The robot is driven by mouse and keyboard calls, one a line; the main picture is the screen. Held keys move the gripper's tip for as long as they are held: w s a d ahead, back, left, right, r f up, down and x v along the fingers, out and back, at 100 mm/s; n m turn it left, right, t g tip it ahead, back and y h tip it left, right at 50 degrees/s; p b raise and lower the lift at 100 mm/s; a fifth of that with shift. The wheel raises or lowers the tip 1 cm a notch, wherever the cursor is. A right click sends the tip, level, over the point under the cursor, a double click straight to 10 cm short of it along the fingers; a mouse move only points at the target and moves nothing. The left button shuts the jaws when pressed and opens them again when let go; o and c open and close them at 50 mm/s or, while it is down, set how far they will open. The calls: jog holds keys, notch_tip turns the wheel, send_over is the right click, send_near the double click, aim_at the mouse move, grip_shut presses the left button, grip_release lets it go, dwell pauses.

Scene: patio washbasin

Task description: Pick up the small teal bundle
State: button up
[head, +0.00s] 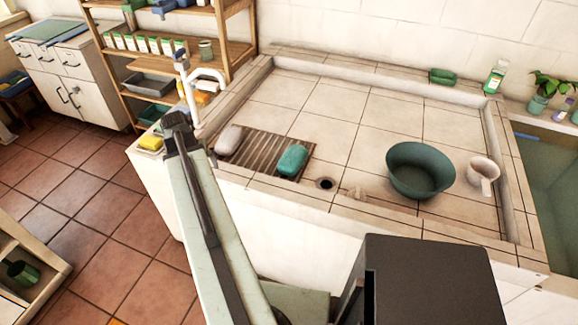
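The small teal bundle (292,159) lies on a brown slatted wooden rack (262,147) inside the tiled basin (345,110). It is a rounded, soft-looking oblong near the rack's right end. A pale grey-white bundle (229,139) of similar shape lies at the rack's left end, apart from the teal one. My arm reaches up from the bottom of the picture to the left of the rack. I cannot make out my gripper's fingers anywhere in the picture.
A drain hole (326,184) is right of the rack. A dark green bowl (420,170) and a white mug (483,176) stand farther right. A tap (190,85) rises at the basin's left corner, near a yellow sponge (151,143). The basin's back middle is clear.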

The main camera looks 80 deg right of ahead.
jog(key=s+d+f+m+b, duration=0.1)
jog(key=s+d+m, duration=0.1)
jog(key=s+d, duration=0.5)
jog(key=s+d+f+m+b, duration=0.15)
jog(key=s+d, duration=0.25)
jog(key=s, duration=0.5)
jog(key=m+g+h, duration=0.1)
jog(key=m+g, duration=0.1)
jog(key=m, duration=0.2)
send_over(292, 156)
jog(key=a, duration=0.3)
jog(key=shift+w+d+r, duration=0.15)
jog(key=shift+r, duration=0.05)
jog(key=shift+b+x, duration=1)
jog(key=shift+x, duration=0.15)
jog(key=b+x, duration=0.1)
jog(key=x, duration=0.1)
jog(key=b+x, duration=0.1)
jog(key=b, duration=0.1)
jog(key=b+x, duration=0.2)
jog(key=shift+w+d+f, duration=0.2)
jog(key=shift+d+f, duration=0.1)
jog(key=shift+r, duration=0.2)
jog(key=c, duration=1.5)
notch_tip(292, 156, up, 10)
jog(key=p, duration=1)
jog(key=shift+r, duration=0.15)
